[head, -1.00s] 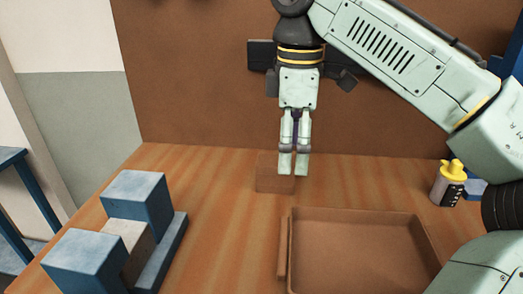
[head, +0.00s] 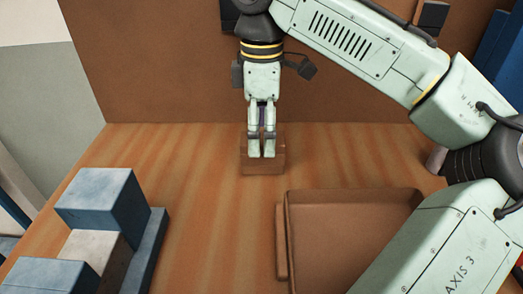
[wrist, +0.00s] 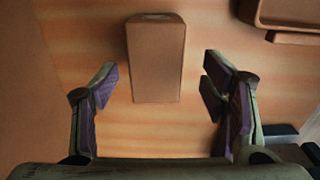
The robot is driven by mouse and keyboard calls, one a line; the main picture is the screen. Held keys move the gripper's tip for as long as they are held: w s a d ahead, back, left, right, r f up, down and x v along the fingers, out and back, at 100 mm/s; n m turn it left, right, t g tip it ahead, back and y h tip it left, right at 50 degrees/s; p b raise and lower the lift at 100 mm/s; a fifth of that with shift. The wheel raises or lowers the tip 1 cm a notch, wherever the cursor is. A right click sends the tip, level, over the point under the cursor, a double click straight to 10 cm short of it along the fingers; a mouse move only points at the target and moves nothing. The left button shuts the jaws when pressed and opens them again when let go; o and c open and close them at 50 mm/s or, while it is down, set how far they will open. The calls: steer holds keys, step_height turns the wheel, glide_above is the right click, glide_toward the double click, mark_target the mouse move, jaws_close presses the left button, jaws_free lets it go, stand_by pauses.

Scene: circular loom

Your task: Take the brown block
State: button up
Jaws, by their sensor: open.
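The brown block (head: 246,166) lies on the wooden table near the back panel in the head view. My gripper (head: 262,156) is in front of it there and hides part of it. In the wrist view the brown block (wrist: 156,62) is a box shape, ahead of and between the two spread fingers. My gripper (wrist: 160,82) is open and empty. Its fingertips lie to either side of the block's near end, with a gap on both sides. I cannot tell the exact height of the fingers over the table.
A brown tray (head: 283,235) stands on the table to the right of the block. Blue blocks (head: 103,200) with a pale piece between them are at the left. A brown panel (head: 160,70) rises behind the table. The wood between is clear.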

mark_target(261, 137)
steer(key=f, duration=0.4)
steer(key=shift+w, duration=0.2)
steer(key=shift+c, duration=0.3)
jaws_close()
stand_by(0.4)
steer(key=shift+r+p, duration=0.15)
steer(key=shift+p, duration=0.3)
